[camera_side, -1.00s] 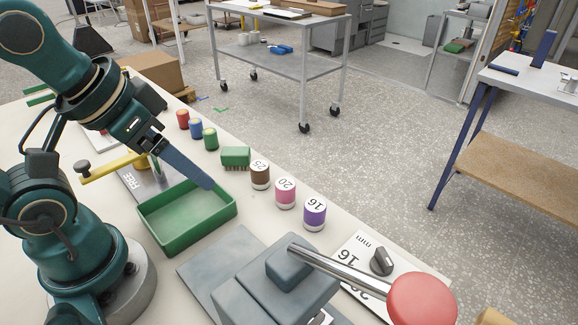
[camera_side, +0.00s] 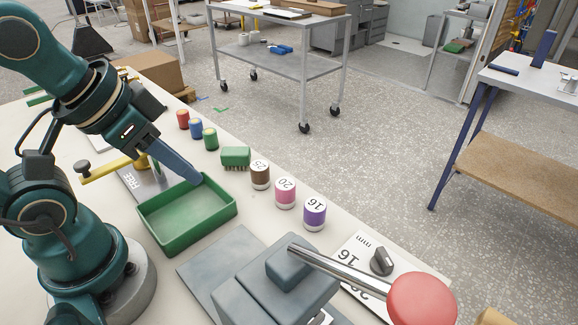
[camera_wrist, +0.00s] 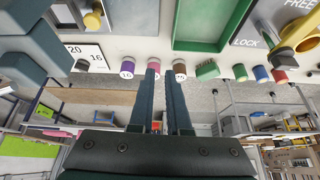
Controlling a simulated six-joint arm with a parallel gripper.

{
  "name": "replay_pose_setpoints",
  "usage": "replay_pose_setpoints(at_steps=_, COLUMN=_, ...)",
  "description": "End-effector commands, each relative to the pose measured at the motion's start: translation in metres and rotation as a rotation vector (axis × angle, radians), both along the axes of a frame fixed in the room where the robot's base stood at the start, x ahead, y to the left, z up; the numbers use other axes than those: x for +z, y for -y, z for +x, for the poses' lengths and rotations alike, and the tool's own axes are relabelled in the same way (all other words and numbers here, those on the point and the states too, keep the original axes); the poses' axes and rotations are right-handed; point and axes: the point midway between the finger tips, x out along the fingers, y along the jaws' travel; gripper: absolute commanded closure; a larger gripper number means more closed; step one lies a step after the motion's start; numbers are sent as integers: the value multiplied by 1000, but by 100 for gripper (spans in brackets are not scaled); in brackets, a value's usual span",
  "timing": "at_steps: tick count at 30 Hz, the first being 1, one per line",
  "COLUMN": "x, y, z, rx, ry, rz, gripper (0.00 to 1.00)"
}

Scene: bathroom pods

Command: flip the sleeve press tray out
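A green rectangular tray (camera_side: 188,218) lies empty on the bench beside my arm. It also shows at the top of the wrist view (camera_wrist: 212,44). The grey press (camera_side: 275,290) with its steel lever and red knob (camera_side: 422,298) stands in front, to the right of the tray. My gripper (camera_side: 198,180) points down to the right, its fingertips overlapping the tray's back rim in the side view; I cannot tell whether they touch.
A yellow lever (camera_side: 108,167) by a FREE plate stands left of the tray. Brown (camera_side: 260,175), pink (camera_side: 285,194) and purple (camera_side: 315,215) numbered cylinders, a green brush (camera_side: 235,157) and several small coloured cylinders line the back edge. A black knob (camera_side: 382,261) is on a plate.

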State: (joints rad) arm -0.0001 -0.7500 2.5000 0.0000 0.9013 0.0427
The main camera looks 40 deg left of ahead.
Motion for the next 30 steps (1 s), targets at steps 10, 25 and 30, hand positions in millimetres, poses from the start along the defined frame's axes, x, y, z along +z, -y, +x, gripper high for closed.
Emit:
replay_pose_setpoints(at_steps=10, x=10, y=18, z=3, rx=-506, ry=-32, rz=165, gripper=100)
replay_pose_setpoints(at_steps=25, x=7, y=86, z=19, rx=-1555, ry=-64, rz=228, gripper=100)
replay_pose_setpoints(at_steps=30, x=-3, y=106, z=22, rx=-1720, ry=-75, rz=170, gripper=100)
